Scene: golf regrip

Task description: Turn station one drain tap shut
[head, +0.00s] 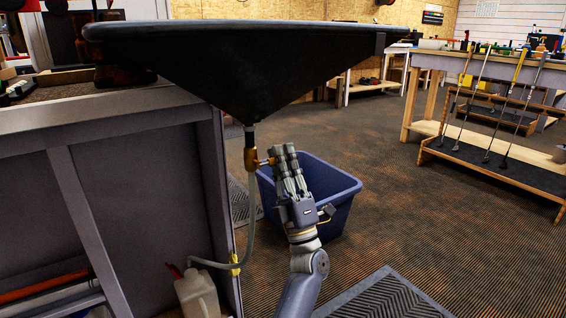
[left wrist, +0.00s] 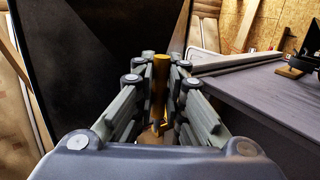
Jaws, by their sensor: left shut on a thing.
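The brass drain tap (head: 250,157) hangs under the spout of a black funnel-shaped drain tray (head: 245,60) in the head view. Its short brass handle sticks out to the right, toward my gripper. My left gripper (head: 278,155) is at that handle, its fingers pointing up and closed on it. In the left wrist view the yellow brass of the tap (left wrist: 160,85) stands between the two rows of fingers. The fingers hide part of the handle, so its exact angle is unclear. My right gripper is not in view.
A clear hose (head: 249,220) runs from the tap down to a whitish jug (head: 197,296) beside the grey bench (head: 140,190). A blue bin (head: 338,190) stands just behind my gripper. A rack of clubs (head: 490,130) is at the right. The floor between is open.

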